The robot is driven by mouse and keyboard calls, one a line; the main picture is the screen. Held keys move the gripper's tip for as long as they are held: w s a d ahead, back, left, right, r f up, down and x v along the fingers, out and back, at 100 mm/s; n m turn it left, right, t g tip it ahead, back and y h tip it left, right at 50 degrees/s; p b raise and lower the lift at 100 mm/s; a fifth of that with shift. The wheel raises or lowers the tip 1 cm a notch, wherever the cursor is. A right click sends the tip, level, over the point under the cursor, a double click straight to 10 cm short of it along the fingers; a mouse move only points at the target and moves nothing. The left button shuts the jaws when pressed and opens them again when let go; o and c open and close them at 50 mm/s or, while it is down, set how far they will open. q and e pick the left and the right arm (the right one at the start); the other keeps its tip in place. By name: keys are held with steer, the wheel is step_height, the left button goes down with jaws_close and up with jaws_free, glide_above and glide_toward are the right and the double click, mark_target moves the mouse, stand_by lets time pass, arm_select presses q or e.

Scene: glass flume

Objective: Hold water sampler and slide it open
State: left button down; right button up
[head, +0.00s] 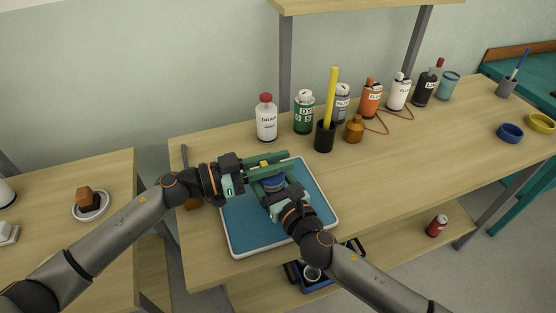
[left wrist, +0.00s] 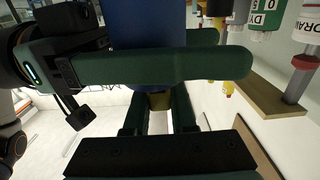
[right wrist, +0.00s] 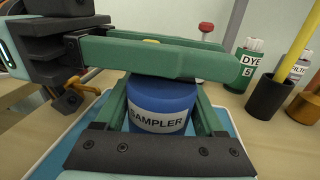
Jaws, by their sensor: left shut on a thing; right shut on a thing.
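The sampler is a blue cylinder (head: 273,184) with a white SAMPLER label, seen from the side in the right wrist view (right wrist: 160,103). It is upright above the blue tray (head: 240,228). My right gripper (head: 276,177) is shut on its blue body, one finger on each side. My left gripper (head: 284,163) lies across the sampler's top, shut on its yellow upper part (head: 264,164). A bit of that yellow part shows above the left fingers in the right wrist view (right wrist: 151,41). The left fingers hide most of the top. Whether the sampler touches the tray is unclear.
Behind stand a white bottle with a red cap (head: 266,120), a green DYE bottle (head: 304,113), a black cup (head: 324,136) with a yellow stick and a small amber bottle (head: 354,128). The table right of the tray (head: 400,160) is clear.

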mark_target(260, 166)
arm_select(q)
steer(key=x, duration=0.3)
arm_select(e)
steer(key=shift+a, duration=0.1)
arm_select(q)
steer(key=c, duration=0.7)
jaws_free()
steer(key=shift+a, duration=0.15)
steer(key=v, duration=1.1)
steer(key=shift+s+a+r, duration=0.1)
steer(key=shift+s+a, duration=0.05)
steer(key=shift+a, duration=0.2)
arm_select(e)
steer(key=o, duration=1.5)
